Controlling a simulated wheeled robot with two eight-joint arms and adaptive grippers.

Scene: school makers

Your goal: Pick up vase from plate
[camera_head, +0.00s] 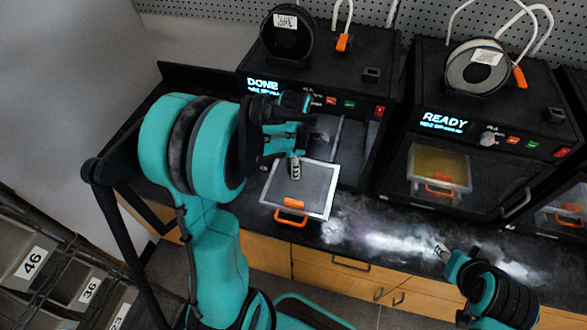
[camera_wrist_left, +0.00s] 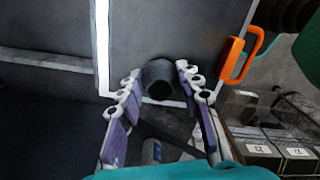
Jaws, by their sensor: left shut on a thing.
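The plate (camera_head: 316,192) is a grey square sheet with a pale rim and an orange handle. It lies on the black counter in front of the left printer. In the left wrist view the plate (camera_wrist_left: 205,35) fills the top middle. The vase (camera_wrist_left: 160,78) is a small dark grey round piece between the fingers of my left gripper (camera_wrist_left: 160,84), which is shut on it. From this angle I cannot tell whether the vase touches the plate. My right gripper (camera_head: 441,250) is over the counter, too small to judge.
The left printer (camera_head: 310,87) shows DONE and its front is open. The middle printer (camera_head: 445,122) shows READY and holds a plate with an orange handle (camera_head: 440,190). Shelf bins (camera_head: 25,265) stand at lower left. The counter (camera_head: 385,235) between my grippers is clear.

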